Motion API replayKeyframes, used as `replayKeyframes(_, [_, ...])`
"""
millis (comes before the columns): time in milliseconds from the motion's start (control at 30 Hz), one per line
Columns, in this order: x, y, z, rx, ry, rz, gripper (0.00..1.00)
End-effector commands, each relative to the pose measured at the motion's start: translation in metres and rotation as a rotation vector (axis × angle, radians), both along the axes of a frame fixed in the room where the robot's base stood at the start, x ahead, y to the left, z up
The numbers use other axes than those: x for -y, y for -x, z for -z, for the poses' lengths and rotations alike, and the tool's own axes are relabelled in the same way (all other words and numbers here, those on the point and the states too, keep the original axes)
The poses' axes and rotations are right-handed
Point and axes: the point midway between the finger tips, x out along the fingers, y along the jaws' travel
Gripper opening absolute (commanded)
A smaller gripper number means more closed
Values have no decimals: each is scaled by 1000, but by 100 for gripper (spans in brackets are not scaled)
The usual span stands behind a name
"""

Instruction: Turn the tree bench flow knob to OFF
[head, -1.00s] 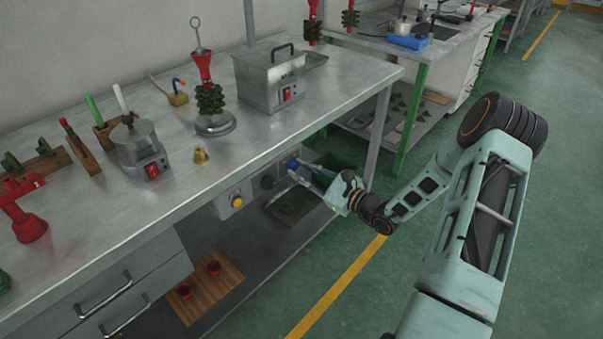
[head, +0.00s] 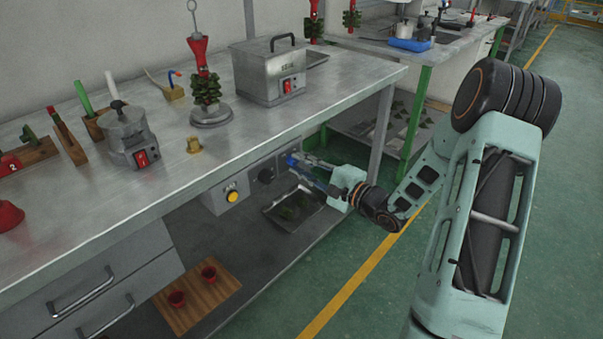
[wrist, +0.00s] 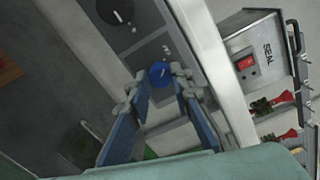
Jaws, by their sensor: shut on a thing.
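A control panel (head: 225,195) is on the front below the edge of the metal bench. A blue knob (wrist: 160,73) sits on it in the wrist view, with a small pale mark whose setting I cannot read. My gripper (wrist: 158,82) is shut on this knob, one finger on each side. In the head view my gripper (head: 297,164) reaches in from the right under the bench edge, and its fingers largely hide the blue knob. A larger black knob (wrist: 113,10) is beside it; it also shows in the head view (head: 266,174).
The bench top (head: 240,130) overhangs the panel and carries a SEAL box (head: 270,75) and a wax tree (head: 206,90). A metal tray (head: 293,208) lies on the lower shelf. The floor at right is open.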

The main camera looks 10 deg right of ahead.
Motion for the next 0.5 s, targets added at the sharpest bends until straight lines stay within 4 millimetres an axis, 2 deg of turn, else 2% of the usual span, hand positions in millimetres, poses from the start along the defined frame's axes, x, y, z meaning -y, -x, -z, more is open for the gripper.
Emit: replayKeyframes(500, [0, 0, 0, 62, 86, 1, 0])
